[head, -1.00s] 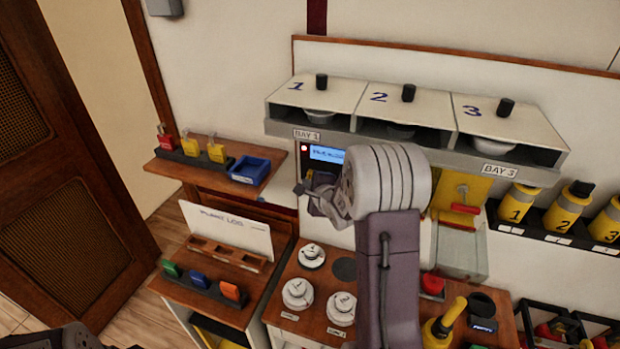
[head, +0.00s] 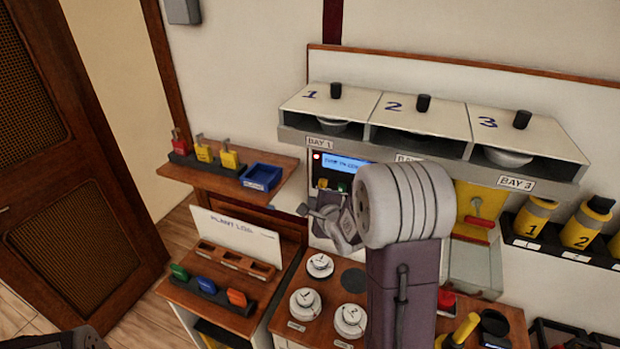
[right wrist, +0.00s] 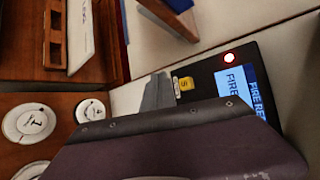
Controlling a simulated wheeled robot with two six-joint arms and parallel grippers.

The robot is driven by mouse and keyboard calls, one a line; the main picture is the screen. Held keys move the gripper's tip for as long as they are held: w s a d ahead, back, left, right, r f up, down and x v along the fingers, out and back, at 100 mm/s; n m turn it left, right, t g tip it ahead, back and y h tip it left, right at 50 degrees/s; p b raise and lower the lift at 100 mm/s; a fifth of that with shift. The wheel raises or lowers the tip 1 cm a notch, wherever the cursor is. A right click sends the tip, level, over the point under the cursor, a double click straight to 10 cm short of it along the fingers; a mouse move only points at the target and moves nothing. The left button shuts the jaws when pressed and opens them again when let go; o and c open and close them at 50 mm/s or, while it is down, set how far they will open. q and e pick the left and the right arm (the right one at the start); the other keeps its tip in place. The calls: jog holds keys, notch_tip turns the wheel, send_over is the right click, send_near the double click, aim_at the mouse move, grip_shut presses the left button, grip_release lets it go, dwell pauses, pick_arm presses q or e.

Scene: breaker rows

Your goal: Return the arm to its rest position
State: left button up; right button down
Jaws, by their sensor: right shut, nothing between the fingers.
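My right arm rises through the middle of the head view. Its gripper (head: 312,211) is shut and empty, pointing left in front of the lower part of the bay 1 panel. No object is held. In the right wrist view a dark part of my own arm fills the lower foreground. Beyond it are the panel's blue screen (right wrist: 236,90), with text starting "FIRE", a lit red lamp (right wrist: 229,58) and a yellow button (right wrist: 186,84). My left gripper does not show; only a dark piece of my body is at the bottom left corner.
A bench with round white dials (head: 305,303) lies below the gripper. To the left are a padlock shelf (head: 185,174) with a blue bin (head: 262,177) and the plant log board (head: 237,235). Above is the hooded bay row (head: 420,145). Yellow bottles (head: 580,230) stand at right.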

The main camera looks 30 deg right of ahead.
jog(key=s+a+f+n+g+y+b, duration=0.2)
jog(key=s+a+f+n+b, duration=0.2)
jog(key=a+f+n+b, duration=0.6)
jog(key=s+a+f+n+g, duration=0.1)
jog(key=s+f+n+g, duration=0.1)
jog(key=s, duration=0.4)
jog(key=s+a+f+n+g+p, duration=0.1)
jog(key=s+f+n+g, duration=0.2)
jog(key=s+n, duration=0.3)
jog(key=s+a+f+n+g+p, duration=0.1)
jog(key=s+f+n+g, duration=0.2)
jog(key=s, duration=0.4)
jog(key=shift+a+n+g, duration=0.35)
jog(key=shift+n+g, duration=0.45)
jog(key=shift+n, duration=0.4)
jog(key=shift+f, duration=0.1)
